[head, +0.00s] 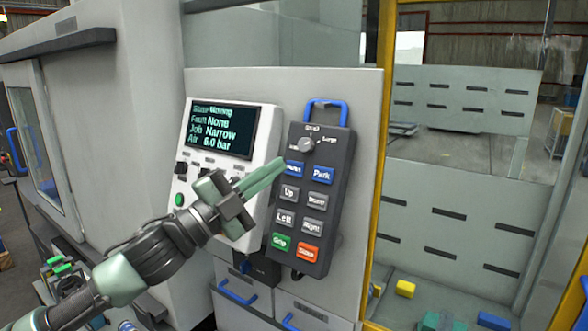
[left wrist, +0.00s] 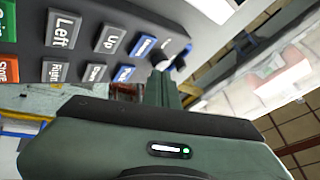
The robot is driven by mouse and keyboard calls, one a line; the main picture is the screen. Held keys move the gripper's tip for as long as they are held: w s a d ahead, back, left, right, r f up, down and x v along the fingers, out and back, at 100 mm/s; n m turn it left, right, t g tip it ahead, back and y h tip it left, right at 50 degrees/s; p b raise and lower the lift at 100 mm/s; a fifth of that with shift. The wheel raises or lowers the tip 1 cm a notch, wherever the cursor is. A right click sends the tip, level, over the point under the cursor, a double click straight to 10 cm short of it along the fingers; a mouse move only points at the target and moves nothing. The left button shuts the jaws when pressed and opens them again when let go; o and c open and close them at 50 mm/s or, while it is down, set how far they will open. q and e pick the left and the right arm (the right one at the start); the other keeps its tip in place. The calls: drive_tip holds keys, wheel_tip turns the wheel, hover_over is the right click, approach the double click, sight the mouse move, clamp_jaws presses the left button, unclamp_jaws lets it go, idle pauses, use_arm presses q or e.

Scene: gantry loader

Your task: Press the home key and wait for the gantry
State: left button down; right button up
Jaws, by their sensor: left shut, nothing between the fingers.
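The dark control pendant (head: 322,215) hangs on the grey panel by a blue handle. Its blue home key (head: 294,170) is half covered by my fingertips; the blue Park key (head: 322,174) is beside it. My left gripper (head: 281,166) is shut and empty, its tips over or close to the home key; contact cannot be told. In the left wrist view the home key (left wrist: 143,47) shows just left of the fingers (left wrist: 163,82). The display (head: 222,128) reads "Moving", Fault None, Job Narrow, Air 6.0 bar. The gantry itself is not clearly visible. My right gripper is out of view.
Other pendant keys include Up, Left, Right, a green key (head: 281,242) and an orange key (head: 308,251). A rotary knob (head: 306,144) sits above the home key. A yellow post (head: 380,150) borders the glazed cell. A yellow block (head: 405,288) lies inside at lower right.

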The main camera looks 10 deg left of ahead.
use_arm(q)
drive_tip(key=shift+s+a+r, duration=0.2)
drive_tip(key=shift+s+r, duration=0.05)
drive_tip(key=shift+s, duration=0.35)
drive_tip(key=shift+s+a+r, duration=0.2)
drive_tip(key=shift+s, duration=0.35)
